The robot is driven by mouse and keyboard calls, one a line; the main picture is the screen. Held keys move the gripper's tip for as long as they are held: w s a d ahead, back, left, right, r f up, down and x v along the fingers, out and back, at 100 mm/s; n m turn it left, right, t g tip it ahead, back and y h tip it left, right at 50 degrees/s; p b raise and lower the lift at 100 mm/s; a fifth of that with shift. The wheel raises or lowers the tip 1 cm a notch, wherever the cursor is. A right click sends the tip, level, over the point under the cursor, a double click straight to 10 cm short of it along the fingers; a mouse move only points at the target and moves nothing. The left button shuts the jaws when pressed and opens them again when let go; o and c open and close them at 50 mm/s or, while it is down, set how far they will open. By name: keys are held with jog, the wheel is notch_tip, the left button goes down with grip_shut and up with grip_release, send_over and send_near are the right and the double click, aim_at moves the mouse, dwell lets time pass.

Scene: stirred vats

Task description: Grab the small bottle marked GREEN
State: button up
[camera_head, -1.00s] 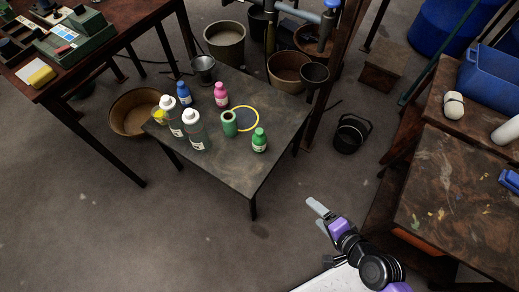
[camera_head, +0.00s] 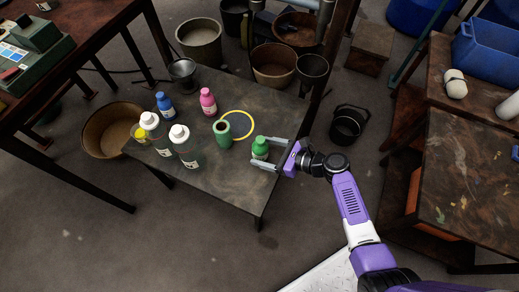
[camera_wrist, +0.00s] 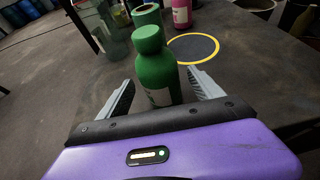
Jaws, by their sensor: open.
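The small green bottle (camera_head: 260,148) stands upright near the right front part of the small dark table (camera_head: 228,180). My gripper (camera_head: 268,152) is open, with its fingers on either side of this bottle. In the wrist view the green bottle (camera_wrist: 155,68) stands between the open fingers (camera_wrist: 160,92), with a pale label partly visible low on its side. The label's writing is too small to read. I cannot tell whether either finger touches it.
A green cylinder (camera_head: 223,134) stands just left of the bottle, beside a yellow ring (camera_head: 252,123) on the tabletop. Pink (camera_head: 208,101) and blue (camera_head: 165,105) bottles, two larger white-capped bottles (camera_head: 184,147) and a metal cup (camera_head: 183,73) stand further left and back.

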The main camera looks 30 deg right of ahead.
aim_at(253, 149)
jog(key=b+x, duration=0.1)
jog(key=x, duration=0.4)
jog(key=shift+d+f+b, duration=0.1)
jog(key=shift+f+b, duration=0.1)
jog(key=shift+b, duration=0.1)
jog(key=shift+c, duration=0.5)
jog(key=c, duration=1.5)
jog(key=shift+r, duration=0.1)
grip_shut()
